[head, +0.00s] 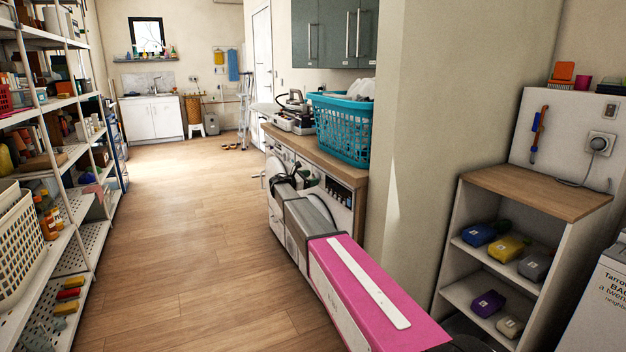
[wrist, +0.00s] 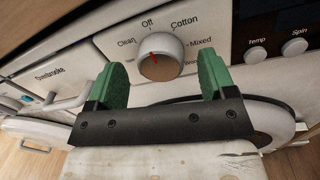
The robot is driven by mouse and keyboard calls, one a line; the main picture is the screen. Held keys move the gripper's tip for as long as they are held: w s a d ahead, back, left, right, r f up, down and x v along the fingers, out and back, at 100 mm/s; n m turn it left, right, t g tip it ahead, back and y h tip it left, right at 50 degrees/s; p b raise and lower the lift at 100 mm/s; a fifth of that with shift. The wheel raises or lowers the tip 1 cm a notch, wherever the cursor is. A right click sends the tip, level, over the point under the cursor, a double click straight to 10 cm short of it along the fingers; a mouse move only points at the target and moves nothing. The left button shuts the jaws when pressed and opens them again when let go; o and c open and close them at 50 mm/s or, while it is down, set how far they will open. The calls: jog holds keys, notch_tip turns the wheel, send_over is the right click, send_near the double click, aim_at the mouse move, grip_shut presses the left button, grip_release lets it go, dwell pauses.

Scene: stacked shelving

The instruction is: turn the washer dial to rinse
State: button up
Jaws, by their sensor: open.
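The washer dial (wrist: 161,58) is a round knob with a pale rim, a brown-grey face and a red mark. The mark points up and slightly left, near Off on the side towards Clean. Labels Clean, Off, Cotton and Mixed are readable around it; lower labels are partly hidden, and I cannot read Rinse. My gripper (wrist: 164,76) is open, with one green finger left and one right of the dial in the picture. Gaps show on both sides; I see no contact. In the head view my arm covers most of the washer front, and the dial cannot be made out.
Temp (wrist: 256,54) and Spin (wrist: 286,48) buttons sit right of the dial. A wooden counter (head: 335,172) above the washer holds a teal basket (head: 343,128). A loaded shelf rack (head: 75,228) stands left. The wooden floor (head: 190,235) between is clear.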

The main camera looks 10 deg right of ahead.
jog(key=shift+x, duration=0.8)
jog(key=c, duration=0.9)
